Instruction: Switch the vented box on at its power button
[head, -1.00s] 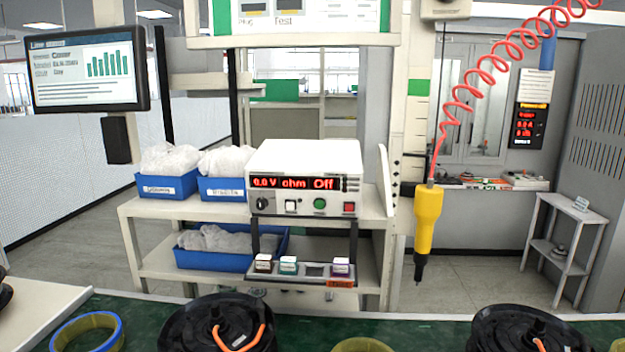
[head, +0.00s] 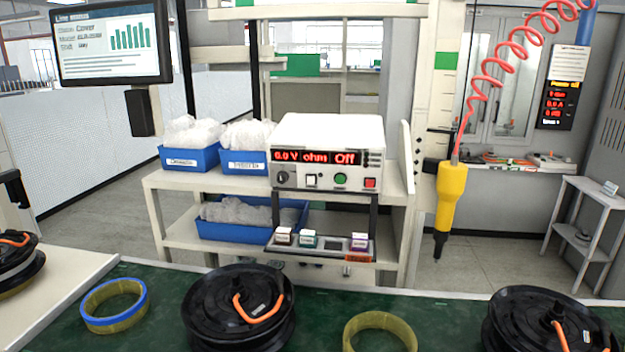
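The white vented box (head: 328,135) stands on the upper shelf of a cream rack at the middle of the head view. Its red display (head: 316,157) reads "0.0 V ohm Off". Below the display are a dark knob (head: 282,179), a white square switch (head: 311,181), a round green button (head: 340,179) and a red square button (head: 370,183). Their labels are too small to read, so I cannot tell which is the power button. Nothing covers the front panel. Neither of my grippers is in view.
A green bench (head: 150,335) crosses the foreground with black hub motors (head: 240,310) and yellow rings (head: 380,325). A yellow tool (head: 451,190) hangs on a red coiled cord right of the box. Blue bins (head: 190,158) stand left of it.

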